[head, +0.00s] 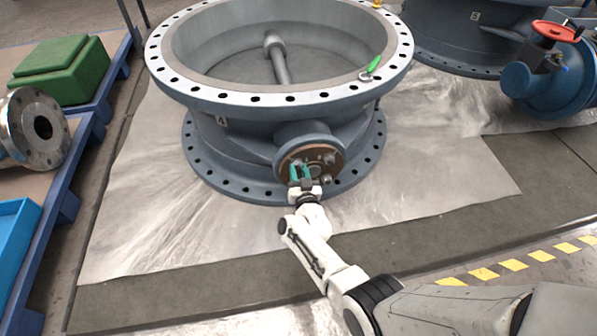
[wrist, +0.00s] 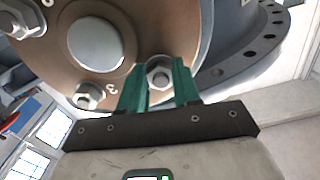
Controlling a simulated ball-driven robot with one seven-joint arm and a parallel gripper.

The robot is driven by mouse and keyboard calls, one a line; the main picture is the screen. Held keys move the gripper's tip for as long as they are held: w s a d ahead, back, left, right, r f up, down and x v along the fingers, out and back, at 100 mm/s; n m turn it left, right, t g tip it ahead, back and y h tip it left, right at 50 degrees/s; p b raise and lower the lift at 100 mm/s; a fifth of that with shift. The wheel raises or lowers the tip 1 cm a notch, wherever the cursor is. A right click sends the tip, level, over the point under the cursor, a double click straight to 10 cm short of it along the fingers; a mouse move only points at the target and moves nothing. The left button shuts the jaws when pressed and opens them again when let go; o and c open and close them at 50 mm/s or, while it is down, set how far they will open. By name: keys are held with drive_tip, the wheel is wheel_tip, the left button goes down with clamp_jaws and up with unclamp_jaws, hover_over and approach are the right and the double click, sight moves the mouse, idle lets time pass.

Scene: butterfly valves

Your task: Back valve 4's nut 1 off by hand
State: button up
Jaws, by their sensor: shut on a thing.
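Valve 4 (head: 225,135) is a large grey-blue flanged body marked 4, with a round brown-faced side flange (head: 312,153) carrying several nuts. My gripper (head: 300,172) is at the lower left of that flange. In the wrist view my gripper (wrist: 160,80) has its green fingers on either side of a hex nut (wrist: 160,71) on a stud, shut on it. The nut's number is not readable. Another nut (wrist: 89,95) is to its left near a mark 3, and one more (wrist: 22,18) is at the upper left.
A wrench with a green handle (head: 372,68) lies on the valve's top rim. A green box (head: 62,70) and a steel flanged pipe (head: 35,130) stand on blue pallets at left. A blue valve with a red handwheel (head: 556,31) is at right. The floor sheet in front is clear.

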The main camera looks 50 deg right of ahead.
drive_tip(key=shift+f, duration=0.15)
drive_tip(key=o, duration=1.1)
drive_tip(key=shift+c, duration=0.2)
drive_tip(key=p+v, duration=0.6)
drive_tip(key=v, duration=0.5)
drive_tip(key=shift+w, duration=0.15)
